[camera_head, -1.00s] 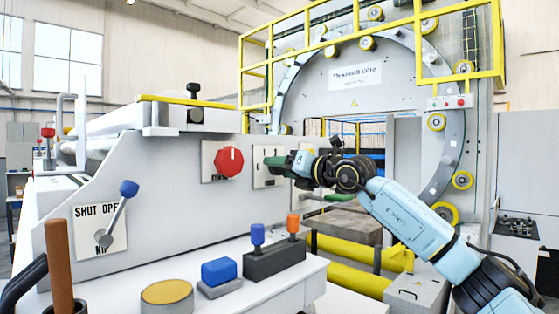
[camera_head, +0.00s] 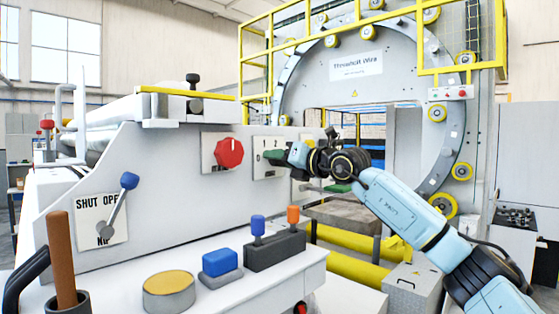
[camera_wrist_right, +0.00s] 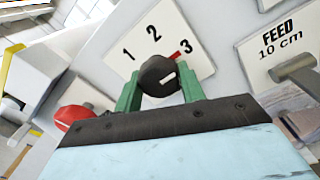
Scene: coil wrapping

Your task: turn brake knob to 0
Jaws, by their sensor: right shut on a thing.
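The brake knob (camera_wrist_right: 158,76) is a round black knob with a white mark, in front of a white dial plate (camera_wrist_right: 192,38). The numbers 1, 2 and 3 show on the plate, with a red mark close to the 3. In the head view the plate (camera_head: 262,145) is on the grey machine's side, right of a red knob. My right gripper (camera_wrist_right: 160,88) is shut on the knob, a green finger on each side. In the head view my right gripper (camera_head: 276,157) hides the knob. My left gripper is out of view.
The red knob (camera_head: 229,153) is close on the left, and also shows in the right wrist view (camera_wrist_right: 72,116). A FEED 10 cm plate (camera_wrist_right: 284,48) with a lever is to the right there. Below, a ledge holds a blue button (camera_head: 219,262) and a two-lever box (camera_head: 275,249).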

